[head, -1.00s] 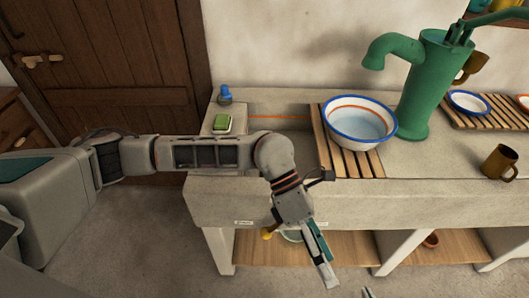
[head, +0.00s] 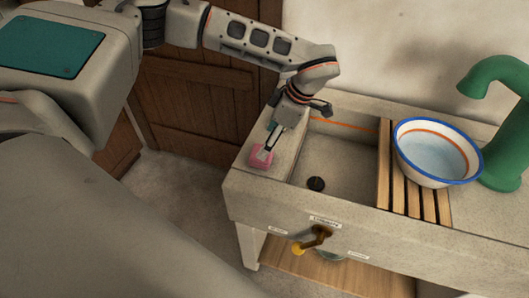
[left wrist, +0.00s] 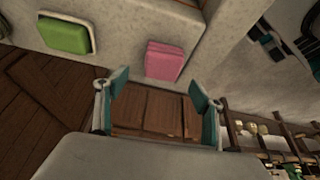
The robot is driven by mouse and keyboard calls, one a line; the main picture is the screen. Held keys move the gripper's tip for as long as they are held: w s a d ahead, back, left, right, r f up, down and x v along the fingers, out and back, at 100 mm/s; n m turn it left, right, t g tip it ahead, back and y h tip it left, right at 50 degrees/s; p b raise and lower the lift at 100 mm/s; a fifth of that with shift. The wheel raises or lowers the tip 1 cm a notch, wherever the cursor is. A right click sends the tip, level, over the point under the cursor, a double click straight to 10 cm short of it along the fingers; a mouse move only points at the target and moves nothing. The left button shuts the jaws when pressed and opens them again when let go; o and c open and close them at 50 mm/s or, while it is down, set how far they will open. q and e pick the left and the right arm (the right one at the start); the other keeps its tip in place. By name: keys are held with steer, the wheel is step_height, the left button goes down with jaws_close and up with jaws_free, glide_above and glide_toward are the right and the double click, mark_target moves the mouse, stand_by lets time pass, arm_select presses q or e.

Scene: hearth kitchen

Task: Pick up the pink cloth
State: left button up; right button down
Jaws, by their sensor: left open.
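The pink cloth (head: 261,157), a small folded block, lies on the stone ledge at the left end of the sink. It also shows in the left wrist view (left wrist: 163,61), just beyond the space between my fingers. My left gripper (head: 269,145) points down at the ledge, right by the cloth and partly in front of it in the head view. In the left wrist view its two fingers (left wrist: 160,88) are spread apart with nothing between them. I cannot tell whether a finger touches the cloth. My right gripper is not in view.
A green sponge in a pale dish (left wrist: 66,36) sits near the cloth on the ledge. The sink basin (head: 335,178) is empty. A blue-rimmed bowl (head: 437,153) stands on a wooden rack, beside a green pump (head: 505,150). A yellow-ended tap (head: 310,240) juts from the sink's front.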

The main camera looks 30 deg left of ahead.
mark_target(253, 161)
arm_select(q)
steer(key=shift+x, duration=1)
steer(key=x, duration=0.3)
steer(key=shift+d+f, duration=0.2)
steer(key=shift+f, duration=0.05)
steer(key=shift+s+a+f, duration=0.1)
steer(key=shift+a+f, duration=0.05)
steer(key=shift+f, duration=0.2)
steer(key=c, duration=1.1)
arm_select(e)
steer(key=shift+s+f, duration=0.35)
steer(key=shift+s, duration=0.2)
